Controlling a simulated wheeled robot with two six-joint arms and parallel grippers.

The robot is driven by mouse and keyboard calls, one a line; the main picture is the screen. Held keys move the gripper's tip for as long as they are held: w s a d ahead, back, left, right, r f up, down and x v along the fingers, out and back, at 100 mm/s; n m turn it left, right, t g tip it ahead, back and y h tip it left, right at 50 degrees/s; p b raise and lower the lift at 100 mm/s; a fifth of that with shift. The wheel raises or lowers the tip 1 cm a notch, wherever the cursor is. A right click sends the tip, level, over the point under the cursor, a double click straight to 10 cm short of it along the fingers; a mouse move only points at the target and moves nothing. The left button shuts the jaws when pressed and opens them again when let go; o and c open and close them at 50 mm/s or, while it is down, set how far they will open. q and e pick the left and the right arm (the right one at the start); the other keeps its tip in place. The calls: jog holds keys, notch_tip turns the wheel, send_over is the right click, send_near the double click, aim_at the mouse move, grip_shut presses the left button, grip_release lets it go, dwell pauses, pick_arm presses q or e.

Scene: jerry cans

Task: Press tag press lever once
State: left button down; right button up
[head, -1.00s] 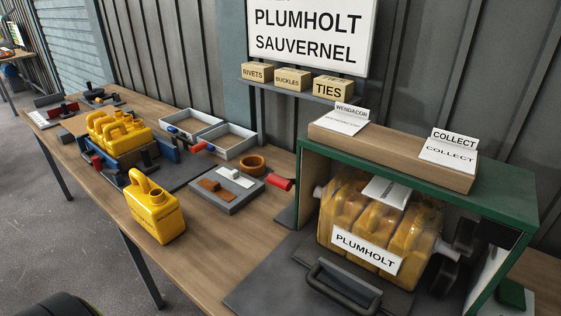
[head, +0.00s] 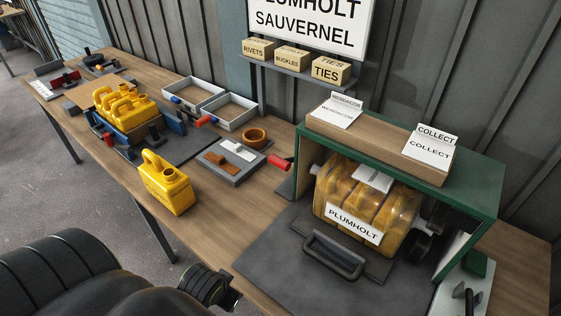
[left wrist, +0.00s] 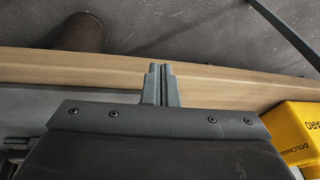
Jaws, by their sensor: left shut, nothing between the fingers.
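Which part is the tag press lever is not clear. A red-handled lever (head: 281,163) sticks out by the left side of the green-framed cabinet (head: 485,215), beside a grey tray (head: 220,172) with white and brown pieces. A dark upright part on a white plate (head: 478,298) shows at the lower right, cut off by the picture edge. My left arm comes in at the bottom left of the head view, in front of the table edge. In the left wrist view my left gripper (left wrist: 160,70) is shut and empty near the wooden table edge. My right gripper is out of view.
A yellow jerry can (head: 167,184) stands near the front edge; it also shows in the left wrist view (left wrist: 298,135). Several more yellow cans (head: 125,105) sit in a blue holder. Bagged cans labelled PLUMHOLT (head: 355,224) fill the cabinet.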

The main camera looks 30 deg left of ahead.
pick_arm(q)
notch_tip(320, 180, up, 7)
jog(key=w+p, duration=0.2)
notch_tip(320, 180, up, 21)
jog(key=m+h, duration=0.1)
jog(key=h, duration=0.1)
send_over(281, 158)
jog(key=s, duration=0.3)
jog(key=shift+w+a+r, duration=0.1)
jog(key=shift+w+a, duration=0.1)
jog(key=p+x, duration=0.2)
jog(key=x, duration=0.8)
jog(key=shift+s, duration=0.1)
